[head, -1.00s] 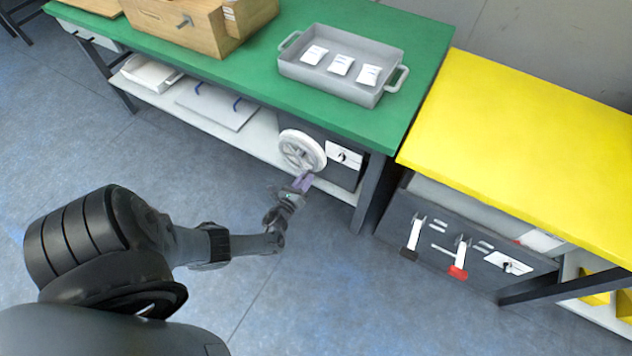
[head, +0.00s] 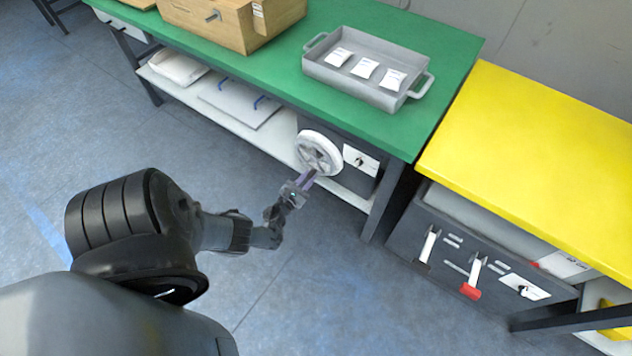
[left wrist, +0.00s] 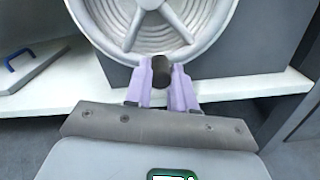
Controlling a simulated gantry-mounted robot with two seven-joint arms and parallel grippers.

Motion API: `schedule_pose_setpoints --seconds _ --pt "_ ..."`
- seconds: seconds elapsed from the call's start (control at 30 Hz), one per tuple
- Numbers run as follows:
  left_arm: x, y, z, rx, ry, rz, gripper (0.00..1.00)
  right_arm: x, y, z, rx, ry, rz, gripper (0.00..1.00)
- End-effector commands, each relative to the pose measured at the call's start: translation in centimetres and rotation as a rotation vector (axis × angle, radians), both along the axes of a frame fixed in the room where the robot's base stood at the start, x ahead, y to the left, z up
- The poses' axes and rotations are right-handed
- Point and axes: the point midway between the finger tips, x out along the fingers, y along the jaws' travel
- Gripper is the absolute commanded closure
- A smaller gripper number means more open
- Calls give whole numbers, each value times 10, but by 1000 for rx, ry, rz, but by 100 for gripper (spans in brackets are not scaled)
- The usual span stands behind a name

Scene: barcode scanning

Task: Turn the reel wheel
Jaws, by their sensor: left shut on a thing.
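The reel wheel (head: 319,152) is a white spoked wheel on the front of a dark box under the green table. In the left wrist view the wheel (left wrist: 205,48) fills the top, with its rim and spokes showing and a dark knob (left wrist: 161,71) at its lower edge. My left gripper (head: 308,180) reaches the wheel's lower rim from below. In the left wrist view its purple fingers (left wrist: 161,88) are shut on the dark knob, one on each side. My right gripper is not in either view.
The green table (head: 285,70) holds a grey tray (head: 345,84) with white packets and a wooden box (head: 225,28). A yellow table (head: 540,140) stands at right, above a dark panel with levers, one red-tipped (head: 470,290). The floor in front is clear.

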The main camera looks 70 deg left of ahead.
Motion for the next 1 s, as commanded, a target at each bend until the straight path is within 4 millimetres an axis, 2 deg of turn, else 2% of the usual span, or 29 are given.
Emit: schedule_pose_setpoints --seconds 0.2,0.6,0.63,0.77,1.0 --pt "-9 7 0 33 21 13 100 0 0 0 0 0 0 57" --pt "-10 7 0 36 23 14 100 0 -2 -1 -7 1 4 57" --pt "-10 7 0 35 23 14 71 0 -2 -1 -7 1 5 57" --pt "-10 7 0 35 23 14 51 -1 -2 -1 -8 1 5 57" --pt "-10 7 0 34 22 14 50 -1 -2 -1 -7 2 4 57"
